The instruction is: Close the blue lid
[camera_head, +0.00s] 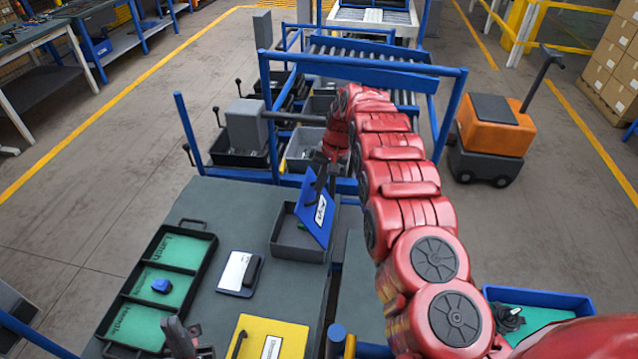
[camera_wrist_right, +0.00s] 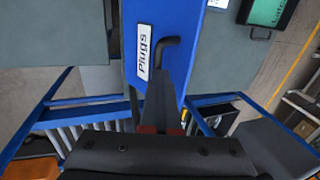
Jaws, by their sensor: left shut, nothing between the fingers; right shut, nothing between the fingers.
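The blue lid (camera_head: 318,208) stands steeply tilted up on the right side of an open grey box (camera_head: 290,238) on the table. It bears a white label and a black bar handle (camera_wrist_right: 168,42). The lid also fills the middle of the right wrist view (camera_wrist_right: 185,15). My right gripper (camera_head: 322,172) is shut and empty at the lid's upper part. In the right wrist view its fingers (camera_wrist_right: 157,85) lie over the lid close to the handle; I cannot tell whether they touch. My left gripper (camera_head: 183,338) is shut and empty at the bottom of the head view.
A black tray (camera_head: 207,262) with green compartments holds a blue piece (camera_head: 161,286). A white-and-dark plate (camera_head: 238,272) with a handle and a yellow panel (camera_head: 270,338) lie on the table. Behind stand a blue-framed roller conveyor (camera_head: 368,50) and grey bins.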

